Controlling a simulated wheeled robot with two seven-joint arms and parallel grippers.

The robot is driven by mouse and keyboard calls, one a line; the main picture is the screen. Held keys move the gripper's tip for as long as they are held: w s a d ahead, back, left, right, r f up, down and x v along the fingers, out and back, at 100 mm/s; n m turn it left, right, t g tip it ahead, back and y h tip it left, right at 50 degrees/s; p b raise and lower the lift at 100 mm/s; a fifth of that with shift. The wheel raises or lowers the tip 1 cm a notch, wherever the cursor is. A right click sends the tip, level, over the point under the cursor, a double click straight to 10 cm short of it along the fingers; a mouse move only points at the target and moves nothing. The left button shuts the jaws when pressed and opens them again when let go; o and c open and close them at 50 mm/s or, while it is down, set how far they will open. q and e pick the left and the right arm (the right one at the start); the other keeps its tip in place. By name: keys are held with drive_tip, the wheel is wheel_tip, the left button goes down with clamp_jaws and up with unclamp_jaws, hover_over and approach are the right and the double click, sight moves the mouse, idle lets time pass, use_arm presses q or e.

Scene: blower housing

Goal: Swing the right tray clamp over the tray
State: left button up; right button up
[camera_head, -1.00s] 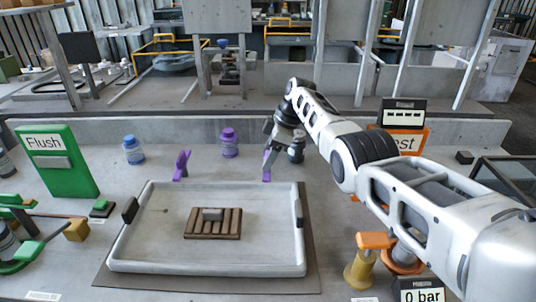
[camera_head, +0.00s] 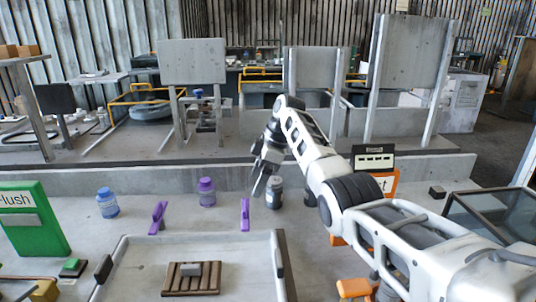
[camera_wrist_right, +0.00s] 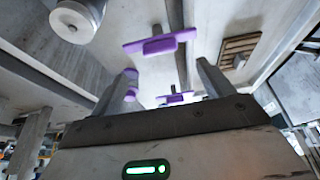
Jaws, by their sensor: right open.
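The grey tray (camera_head: 118,262) lies on the bench in the lower part of the head view, its front cut off. Two purple clamps stand near its back edge. The right tray clamp (camera_head: 245,214) is upright by the back right corner; the left clamp (camera_head: 158,218) leans slightly. My right gripper (camera_head: 262,187) is open and empty, above and just right of the right clamp, apart from it in the head view. In the right wrist view, purple clamp parts (camera_wrist_right: 160,44) show beyond the open fingers (camera_wrist_right: 162,85); which clamp each belongs to is unclear. My left gripper is out of view.
A dark bottle with a pale cap (camera_head: 274,193) stands close beside my right gripper. A slatted wooden piece (camera_head: 190,279) lies in the tray. The green Flush sign (camera_head: 35,220) is at left.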

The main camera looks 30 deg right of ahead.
drive_tip(key=v, duration=0.7)
drive_tip(key=shift+r, duration=0.2)
